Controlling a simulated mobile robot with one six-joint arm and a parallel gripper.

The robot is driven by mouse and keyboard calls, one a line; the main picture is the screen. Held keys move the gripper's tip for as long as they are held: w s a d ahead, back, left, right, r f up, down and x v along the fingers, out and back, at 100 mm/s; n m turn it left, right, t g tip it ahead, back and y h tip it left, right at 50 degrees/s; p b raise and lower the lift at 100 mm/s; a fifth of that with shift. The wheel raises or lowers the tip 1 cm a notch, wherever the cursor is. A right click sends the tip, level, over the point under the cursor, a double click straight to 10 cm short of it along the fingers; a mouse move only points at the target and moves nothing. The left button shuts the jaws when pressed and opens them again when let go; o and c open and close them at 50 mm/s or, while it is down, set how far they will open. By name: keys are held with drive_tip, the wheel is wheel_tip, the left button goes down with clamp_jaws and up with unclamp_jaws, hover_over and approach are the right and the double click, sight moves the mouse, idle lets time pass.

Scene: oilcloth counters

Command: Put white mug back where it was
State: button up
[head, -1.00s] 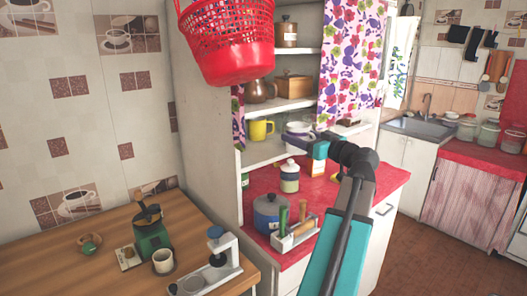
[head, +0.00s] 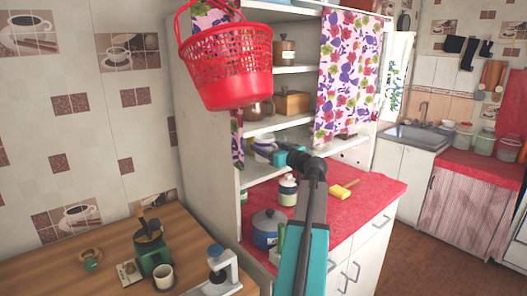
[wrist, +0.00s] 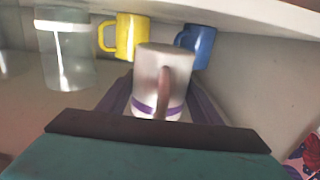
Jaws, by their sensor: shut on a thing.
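The white mug (wrist: 150,75) with a purple band near its base is between the two fingers of my gripper (wrist: 157,104) in the wrist view, its handle toward the camera. My gripper is shut on it. A yellow mug (wrist: 127,37) and a blue mug (wrist: 199,43) are behind it under a shelf board, one on each side. In the head view the white mug (head: 264,145) is at the cupboard's lower shelf opening, with my gripper (head: 279,156) at its right. I cannot tell whether the mug touches the shelf.
A clear jar (wrist: 66,48) is left of the mugs in the wrist view. A shelf board (wrist: 235,13) runs close above. In the head view, a lidded jar (head: 288,190) and a blue pot (head: 267,228) stand on the red counter (head: 368,190) below. A red basket (head: 226,72) hangs at upper left.

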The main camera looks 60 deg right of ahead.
drive_tip(key=shift+w+d, duration=0.15)
drive_tip(key=shift+w, duration=0.45)
drive_tip(key=shift+f, duration=0.15)
drive_tip(key=shift+f+p, duration=0.85)
drive_tip(key=shift+f, duration=0.8)
drive_tip(key=shift+f, duration=0.15)
drive_tip(key=o, duration=1.3)
